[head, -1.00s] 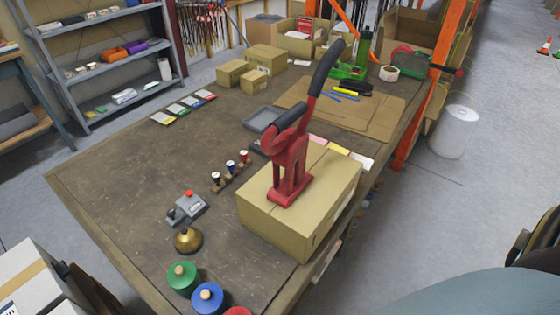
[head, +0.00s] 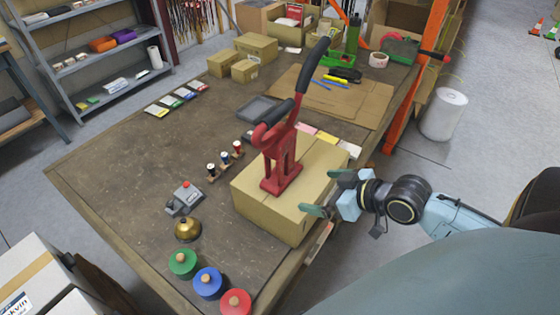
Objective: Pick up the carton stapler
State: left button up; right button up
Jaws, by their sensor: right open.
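The carton stapler (head: 281,170) is red with black handle grips. It stands upright on top of a closed cardboard box (head: 262,212) near the table's right edge. One handle rises high toward the upper right, and the shorter one points toward the lower left. My right gripper (head: 325,193) comes in from the right with its fingers spread around empty space. It is beside the box's right side, to the right of the stapler and apart from it. My left gripper is not in view.
The table (head: 130,170) has free room at its left. A grey device (head: 184,199), a brass bell (head: 188,230) and colored round knobbed weights (head: 208,283) lie front left of the box. Small cartons (head: 257,47) stand at the back. An orange post (head: 412,80) rises at the right edge.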

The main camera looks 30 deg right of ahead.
aim_at(290, 144)
jog(key=w+r+t+y, duration=0.2)
jog(key=w+r+t, duration=0.15)
jog(key=r, duration=0.55)
jog(key=shift+n+g, duration=0.3)
jog(key=shift+g, duration=0.05)
jog(key=x, duration=0.4)
jog(key=d+x, duration=0.1)
jog(key=x, duration=0.1)
jog(key=shift+w+a, duration=0.15)
jog(key=shift+w, duration=0.45)
jog(key=shift+f+p+x, duration=0.15)
jog(key=shift+f+x, duration=0.05)
jog(key=shift+x, duration=1.3)
jog(key=shift+f+p+x, duration=0.15)
jog(key=shift+f+x, duration=0.1)
jog(key=shift+x, duration=1.25)
jog(key=shift+s, duration=0.15)
jog(key=c, duration=1.9)
jog(key=shift+r, duration=0.35)
jog(key=shift+c, duration=0.3)
